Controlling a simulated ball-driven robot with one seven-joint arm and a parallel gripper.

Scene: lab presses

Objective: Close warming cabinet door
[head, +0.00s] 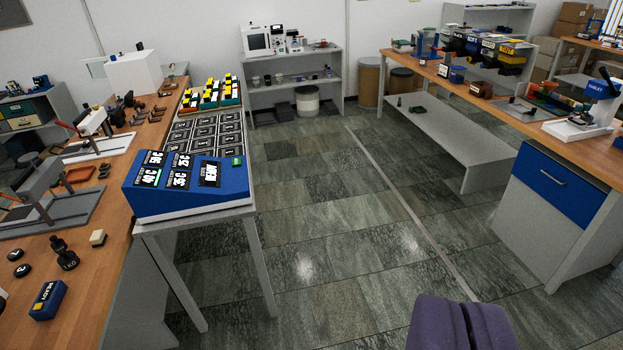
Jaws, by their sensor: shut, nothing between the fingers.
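I cannot pick out a warming cabinet or its open door with certainty. A white box-shaped device with a dark front panel (257,41) stands on the back shelf; it is too small to tell whether it has a door. A plain white box (134,71) stands at the far end of the left bench, and no door shows on it. My gripper (462,325) is at the bottom right, its two purple fingers together and empty. It is over open floor, apart from all furniture.
A blue sloped panel with temperature labels (190,183) sits on a small table beside the left wooden bench (95,255). On the right are a long bench (465,85), a low grey shelf (440,135) and a blue-drawer cabinet (550,215). The tiled aisle (335,220) between is clear.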

